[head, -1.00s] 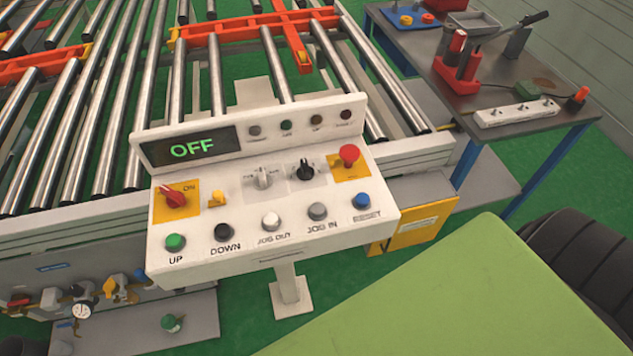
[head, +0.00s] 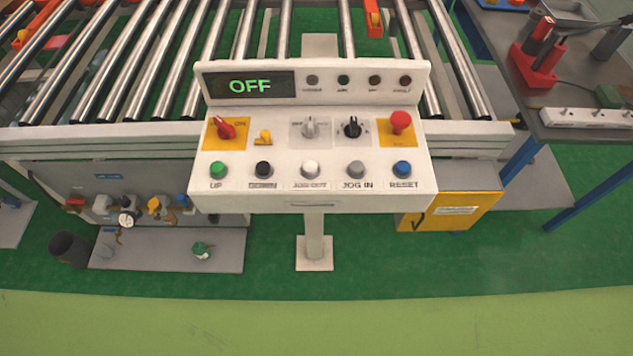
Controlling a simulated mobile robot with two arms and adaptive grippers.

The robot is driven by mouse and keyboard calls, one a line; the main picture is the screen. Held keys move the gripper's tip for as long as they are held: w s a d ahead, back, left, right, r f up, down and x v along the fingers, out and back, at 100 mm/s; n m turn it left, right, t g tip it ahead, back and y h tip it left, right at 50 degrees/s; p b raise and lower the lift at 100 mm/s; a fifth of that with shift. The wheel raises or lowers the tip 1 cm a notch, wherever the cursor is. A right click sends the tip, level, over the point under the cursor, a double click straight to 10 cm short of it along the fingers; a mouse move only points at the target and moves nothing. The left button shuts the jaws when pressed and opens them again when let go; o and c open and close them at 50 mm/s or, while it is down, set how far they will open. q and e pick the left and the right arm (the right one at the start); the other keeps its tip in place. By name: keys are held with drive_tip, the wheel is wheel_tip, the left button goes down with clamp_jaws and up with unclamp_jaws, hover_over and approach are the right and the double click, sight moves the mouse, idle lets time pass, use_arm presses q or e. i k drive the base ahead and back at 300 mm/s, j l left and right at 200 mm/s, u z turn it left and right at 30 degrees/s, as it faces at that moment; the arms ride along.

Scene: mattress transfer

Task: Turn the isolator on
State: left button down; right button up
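The isolator is a red rotary switch (head: 226,128) on a yellow plate at the left of the white control panel (head: 310,188). The word ON is printed at the plate's upper right. The switch handle is tilted, and its pointer position is too small to tell. A small yellow part (head: 264,136), perhaps a padlock or tag, sits just right of the plate. The panel display (head: 250,86) reads OFF in green. Neither of my grippers is in the head view.
The panel stands on a post (head: 314,238) before a roller conveyor (head: 150,60). Green, black, white, grey and blue buttons line its front; a red mushroom button (head: 400,122) is at right. A workbench (head: 530,110) stands at right. The floor in front is clear.

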sight(226, 131)
drive_tip(key=k+l+u, duration=0.2)
drive_tip(key=l, duration=0.2)
drive_tip(key=k+l+u, duration=0.25)
drive_tip(key=l, duration=0.15)
drive_tip(key=k+l+u, duration=0.2)
drive_tip(key=l, duration=0.15)
drive_tip(key=i+l, duration=0.05)
drive_tip(key=i, duration=0.05)
